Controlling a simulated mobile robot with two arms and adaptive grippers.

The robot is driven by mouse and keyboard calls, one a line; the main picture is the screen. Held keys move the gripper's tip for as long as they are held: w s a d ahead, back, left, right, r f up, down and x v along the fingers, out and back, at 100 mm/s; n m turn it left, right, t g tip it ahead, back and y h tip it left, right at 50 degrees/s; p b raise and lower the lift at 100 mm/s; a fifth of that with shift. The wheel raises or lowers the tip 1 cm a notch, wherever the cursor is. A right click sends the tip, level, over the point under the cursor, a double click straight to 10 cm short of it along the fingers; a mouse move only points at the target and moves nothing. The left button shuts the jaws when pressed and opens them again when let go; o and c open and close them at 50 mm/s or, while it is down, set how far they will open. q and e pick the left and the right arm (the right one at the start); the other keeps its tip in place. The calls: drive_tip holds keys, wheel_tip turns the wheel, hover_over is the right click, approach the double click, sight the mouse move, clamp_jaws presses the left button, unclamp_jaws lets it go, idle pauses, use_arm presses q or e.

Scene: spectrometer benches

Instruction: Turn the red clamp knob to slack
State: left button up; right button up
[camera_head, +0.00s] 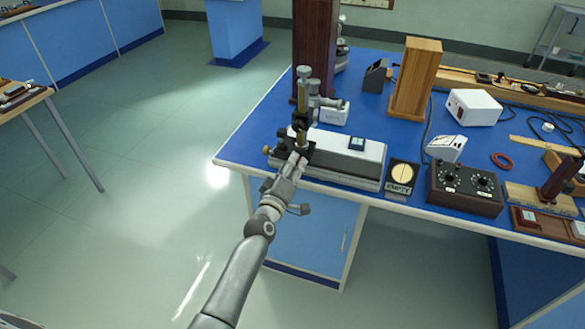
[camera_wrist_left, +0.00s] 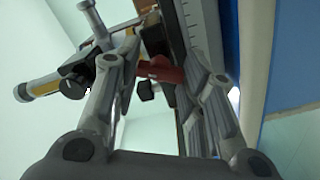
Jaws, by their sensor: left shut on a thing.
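The red clamp knob (camera_wrist_left: 165,71) shows between the two fingers of my left gripper in the left wrist view. In the head view I cannot make the knob out behind the gripper. My left gripper (camera_head: 297,163) reaches the left front part of a white and grey bench instrument (camera_head: 345,146) with a small dark display. It is shut on the red knob. The dark upright mount with a grey and brass tube (camera_head: 304,80) rises just above the gripper. My right gripper is not in view.
The blue bench top (camera_head: 262,122) is open left of the instrument. A round-dial box (camera_head: 401,177) and a dark two-knob box (camera_head: 464,188) stand to its right. A dark wooden column (camera_head: 315,45) rises behind.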

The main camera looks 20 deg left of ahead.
use_arm(q)
drive_tip(key=n, duration=0.5)
drive_tip(key=shift+f+n, duration=0.1)
drive_tip(key=shift+n, duration=0.3)
drive_tip(key=shift+b, duration=0.3)
drive_tip(key=o, duration=1)
drive_tip(key=s, duration=1.2)
drive_tip(key=shift+a, duration=0.2)
